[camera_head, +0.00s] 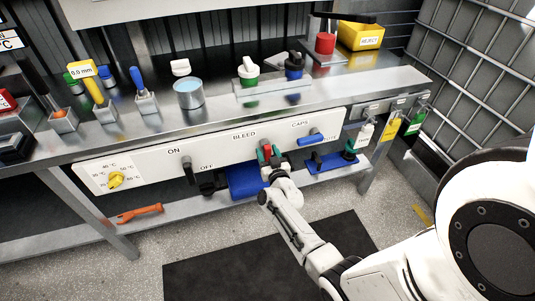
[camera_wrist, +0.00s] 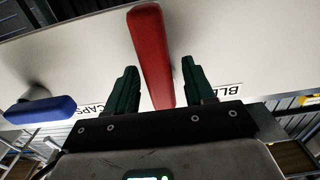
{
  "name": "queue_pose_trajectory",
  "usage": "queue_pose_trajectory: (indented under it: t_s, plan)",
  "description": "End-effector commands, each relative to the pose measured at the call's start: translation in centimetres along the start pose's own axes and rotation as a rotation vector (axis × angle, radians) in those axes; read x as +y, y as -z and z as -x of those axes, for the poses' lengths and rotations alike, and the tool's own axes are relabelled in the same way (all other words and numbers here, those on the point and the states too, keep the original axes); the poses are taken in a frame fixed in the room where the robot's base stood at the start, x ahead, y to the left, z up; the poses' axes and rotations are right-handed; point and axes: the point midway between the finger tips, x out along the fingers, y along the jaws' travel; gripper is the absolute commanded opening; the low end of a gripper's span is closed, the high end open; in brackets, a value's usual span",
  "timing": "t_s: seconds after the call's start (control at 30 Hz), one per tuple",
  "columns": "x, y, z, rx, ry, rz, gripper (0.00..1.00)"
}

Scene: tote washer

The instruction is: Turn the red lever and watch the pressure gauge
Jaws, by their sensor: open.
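The red lever (camera_wrist: 150,55) runs up between the two green fingers of my gripper (camera_wrist: 158,88) in the wrist view, with a gap on each side. In the head view the red lever (camera_head: 267,152) shows small under the BLEED label, with my gripper (camera_head: 269,157) around it. My gripper is open. A pressure gauge cannot be made out in either view.
The white panel (camera_head: 215,152) also carries a yellow dial (camera_head: 115,180), a black ON/OFF lever (camera_head: 188,172) and a blue CAPS lever (camera_head: 310,139). Below, a shelf holds an orange wrench (camera_head: 140,213) and a blue bin (camera_head: 245,181).

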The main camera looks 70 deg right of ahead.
Motion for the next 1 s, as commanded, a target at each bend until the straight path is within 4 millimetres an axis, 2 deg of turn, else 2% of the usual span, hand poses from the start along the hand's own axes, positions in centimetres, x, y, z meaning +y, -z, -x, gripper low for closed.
queue_pose_trajectory:
  t_s: [0.13,0.67,1.0]
  plan:
    - [-0.02,0.0,0.02,0.0,0.0,0.0,0.51]
    - [-0.03,0.0,0.04,0.0,0.001,0.0,0.01]
    - [-0.03,-0.01,0.05,0.0,0.0,-0.002,0.0]
